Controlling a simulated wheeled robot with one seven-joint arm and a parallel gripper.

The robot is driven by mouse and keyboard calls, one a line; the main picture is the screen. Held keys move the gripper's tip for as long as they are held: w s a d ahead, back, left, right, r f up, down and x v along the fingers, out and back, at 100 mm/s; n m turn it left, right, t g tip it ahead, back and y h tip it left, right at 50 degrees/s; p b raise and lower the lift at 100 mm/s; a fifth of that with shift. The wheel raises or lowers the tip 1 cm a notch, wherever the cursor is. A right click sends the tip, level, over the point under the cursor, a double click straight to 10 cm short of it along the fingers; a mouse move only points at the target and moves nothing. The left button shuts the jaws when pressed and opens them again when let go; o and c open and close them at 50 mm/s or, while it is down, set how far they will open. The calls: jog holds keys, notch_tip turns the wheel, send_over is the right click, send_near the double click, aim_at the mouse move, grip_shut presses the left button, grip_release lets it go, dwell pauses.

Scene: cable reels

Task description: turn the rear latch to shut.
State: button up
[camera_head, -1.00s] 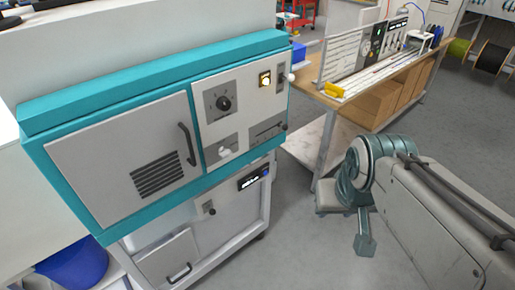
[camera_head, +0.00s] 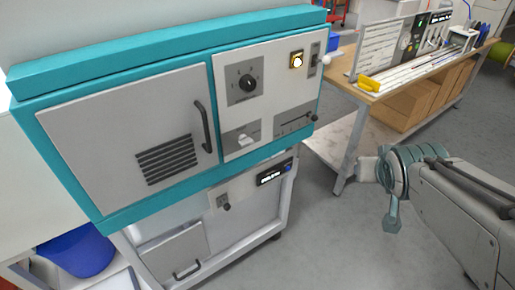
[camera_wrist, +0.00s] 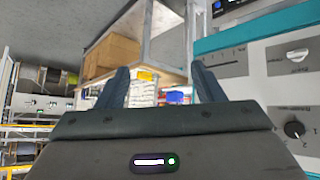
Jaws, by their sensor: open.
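No part is clearly marked as the rear latch. Candidates in the head view are a small lever with a pale ball end (camera_head: 325,59) at the panel's upper right, and a small dark knob (camera_head: 224,202) on the white lower cabinet. The teal machine (camera_head: 165,45) has a grey door with a dark handle (camera_head: 203,126); the door looks closed. My gripper (camera_wrist: 162,82) is open and empty in the wrist view, its dark fingers well apart. The machine's panel (camera_wrist: 262,60) shows upside down to its right, apart from the fingers.
The panel carries a dial (camera_head: 247,83), a lit button (camera_head: 297,60), a white switch (camera_head: 242,139) and a slider (camera_head: 296,124). A workbench (camera_head: 345,75) with boxes beneath stands behind on the right. A blue bin (camera_head: 80,250) is at lower left. Grey floor between is clear.

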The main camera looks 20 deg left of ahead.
jog(key=w+a+f+n+t+y+b, duration=0.2)
jog(key=w+a+f+t+b, duration=0.1)
jog(key=w+a+f+b, duration=0.15)
jog(key=n+y+b, duration=0.6)
jog(key=y+b, duration=0.6)
jog(key=b, duration=0.2)
send_near(248, 143)
jog(key=x, duration=0.9)
jog(key=shift+w+a+b, duration=0.2)
jog(key=shift+w+b, duration=0.05)
jog(key=shift+b, duration=0.15)
jog(key=c, duration=1)
